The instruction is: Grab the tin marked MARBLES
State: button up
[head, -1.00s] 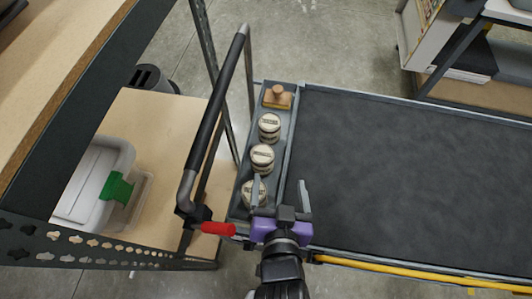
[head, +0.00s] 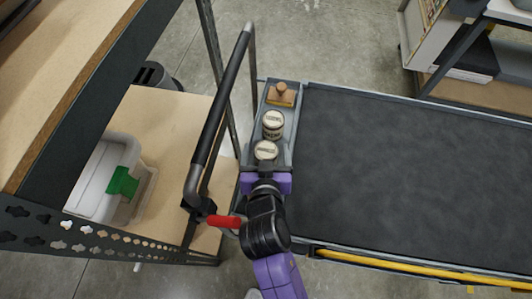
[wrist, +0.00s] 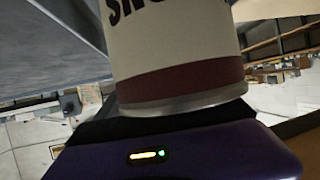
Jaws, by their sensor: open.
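Two round, cream-topped tins show in the narrow tray (head: 291,143) at the left end of the cart in the head view. The nearer tin (head: 266,150) has a small lid label that seems to read MARBLES. The farther tin (head: 273,120) has a label too small to read surely. My gripper (head: 266,172) is open, just on the near side of the nearer tin; its fingers are mostly hidden. The third tin is hidden by my gripper and arm. In the wrist view a cream tin (wrist: 180,45) with a maroon band and partly cut-off dark letters stands very close to my gripper's purple body.
A wooden stamp-like block (head: 281,94) lies at the tray's far end. The cart's push handle (head: 222,110) rises left of the tray. The dark cart deck (head: 410,180) is bare. A shelf with a clear bin (head: 104,185) is at the left.

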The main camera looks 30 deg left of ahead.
jog(key=shift+w+f, duration=0.1)
jog(key=shift+w, duration=0.1)
jog(key=c, duration=1.6)
jog(key=shift+a, duration=0.1)
grip_shut()
